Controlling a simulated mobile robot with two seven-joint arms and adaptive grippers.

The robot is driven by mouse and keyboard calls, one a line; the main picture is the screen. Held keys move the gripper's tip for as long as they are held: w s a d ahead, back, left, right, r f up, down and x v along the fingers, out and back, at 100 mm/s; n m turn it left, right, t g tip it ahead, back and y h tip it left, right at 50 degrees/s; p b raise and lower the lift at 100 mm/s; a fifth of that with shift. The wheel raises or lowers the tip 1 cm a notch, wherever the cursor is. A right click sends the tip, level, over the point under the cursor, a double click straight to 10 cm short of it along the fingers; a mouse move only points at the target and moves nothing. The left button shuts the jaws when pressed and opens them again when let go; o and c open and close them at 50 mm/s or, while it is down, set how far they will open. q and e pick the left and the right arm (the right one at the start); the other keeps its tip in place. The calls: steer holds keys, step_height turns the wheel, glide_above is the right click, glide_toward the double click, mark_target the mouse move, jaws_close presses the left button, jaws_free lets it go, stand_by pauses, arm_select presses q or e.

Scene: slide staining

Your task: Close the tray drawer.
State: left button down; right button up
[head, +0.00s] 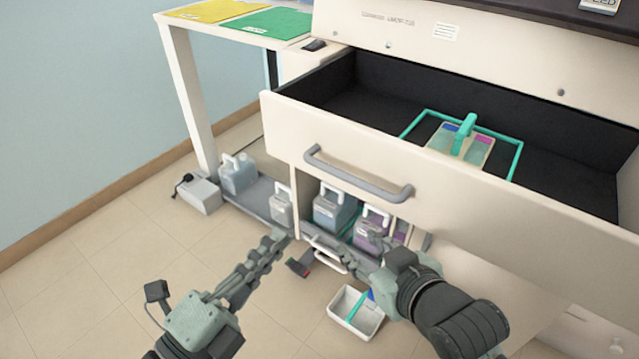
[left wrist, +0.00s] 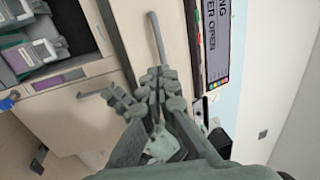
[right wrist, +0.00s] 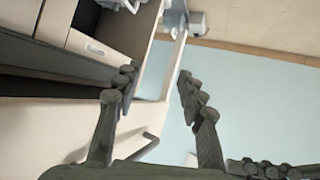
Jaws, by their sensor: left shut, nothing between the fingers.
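The tray drawer (head: 450,215) is pulled open in the head view, with a cream front, dark inside and a grey bar handle (head: 357,178). A teal wire frame (head: 519,160) and a slide rack with a teal handle (head: 465,132) lie inside it. My left gripper (head: 280,240) is shut and empty, low and left of the drawer front, apart from its handle. My right gripper (head: 350,258) is below the handle in the head view; its fingers stand apart with nothing between them in the right wrist view (right wrist: 157,78).
Below the drawer, several jugs (head: 238,173) stand on a low grey shelf. A white bin (head: 357,312) stands on the floor below. A side table with yellow and green sheets (head: 268,24) is at the upper left.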

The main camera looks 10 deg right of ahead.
mark_target(332, 174)
arm_select(q)
steer(key=p+x, duration=0.2)
steer(key=x, duration=0.8)
steer(key=shift+w+d+r+p, duration=0.1)
steer(key=shift+w+r+p, duration=0.1)
steer(key=shift+p, duration=0.15)
steer(key=shift+w+d, duration=0.35)
steer(key=shift+d, duration=0.1)
arm_select(e)
steer(key=s+d+f+g+h, duration=0.2)
steer(key=s+d+f+g, duration=0.1)
steer(key=s+d+g, duration=0.1)
steer(key=s+d+f+m+g+h, duration=0.1)
steer(key=s+d+f+g, duration=0.2)
steer(key=s+d, duration=0.4)
steer(key=shift+s+f+g+h, duration=0.4)
steer(key=shift+s+f, duration=0.2)
steer(key=shift+f, duration=0.2)
arm_select(q)
steer(key=shift+w, duration=0.1)
arm_select(e)
steer(key=shift+d+m, duration=0.15)
steer(key=shift+m, duration=0.15)
